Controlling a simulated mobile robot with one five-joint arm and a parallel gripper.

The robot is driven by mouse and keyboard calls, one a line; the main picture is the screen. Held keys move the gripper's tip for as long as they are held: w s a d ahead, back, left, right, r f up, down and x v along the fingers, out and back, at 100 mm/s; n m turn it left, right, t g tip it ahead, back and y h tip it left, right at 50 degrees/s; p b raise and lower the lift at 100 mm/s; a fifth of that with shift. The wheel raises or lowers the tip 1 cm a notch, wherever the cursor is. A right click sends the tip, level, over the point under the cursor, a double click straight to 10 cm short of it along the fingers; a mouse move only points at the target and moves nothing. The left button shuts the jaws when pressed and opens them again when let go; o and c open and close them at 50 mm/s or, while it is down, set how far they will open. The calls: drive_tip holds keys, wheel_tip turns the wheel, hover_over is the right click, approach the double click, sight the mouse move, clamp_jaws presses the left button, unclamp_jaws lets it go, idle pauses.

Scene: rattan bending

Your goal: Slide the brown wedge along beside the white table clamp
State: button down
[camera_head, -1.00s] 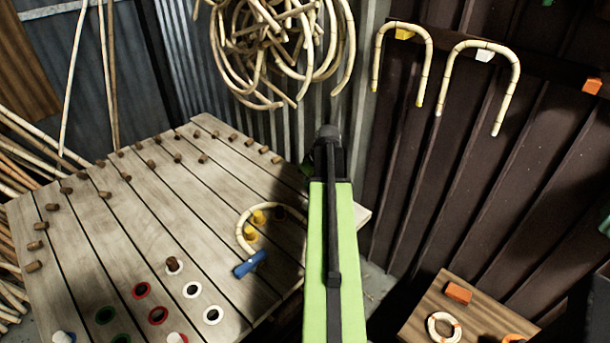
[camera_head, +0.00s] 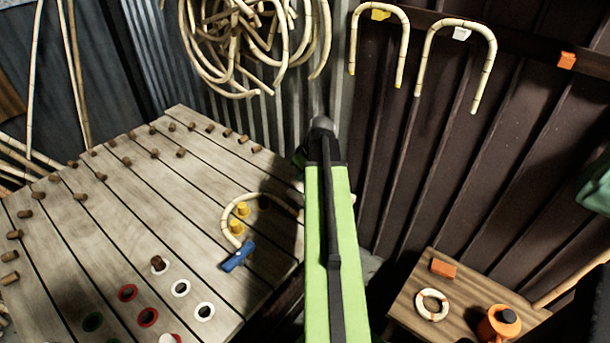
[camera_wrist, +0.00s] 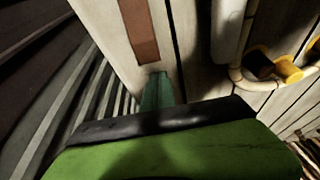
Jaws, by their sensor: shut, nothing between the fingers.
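The brown wedge (camera_wrist: 140,30) lies as a flat, long strip on the pale table boards in the wrist view, up from my gripper. The white table clamp (camera_wrist: 229,30) seems to be the smooth pale bar to its right, with bare board between them. My gripper (camera_wrist: 157,88) shows as a narrow teal tip just short of the wedge's near end; I cannot tell if they touch. It is shut and empty.
A bent cane (camera_head: 226,222) curves around yellow pegs (camera_head: 238,226), with a blue clamp (camera_head: 238,256) at its end. It comes close to the white bar in the wrist view. A low side table (camera_head: 398,318) holds a cane ring (camera_head: 432,306) and an orange pot (camera_head: 499,323).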

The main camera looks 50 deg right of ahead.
drive_tip(key=shift+w, duration=0.9)
drive_tip(key=shift+w+r+p, duration=0.25)
drive_tip(key=shift+r+p, duration=0.65)
drive_tip(key=shift+p, duration=0.05)
drive_tip(key=p+v, duration=0.7)
drive_tip(key=v, duration=0.1)
drive_tip(key=shift+s, duration=0.35)
drive_tip(key=shift+d, duration=0.15)
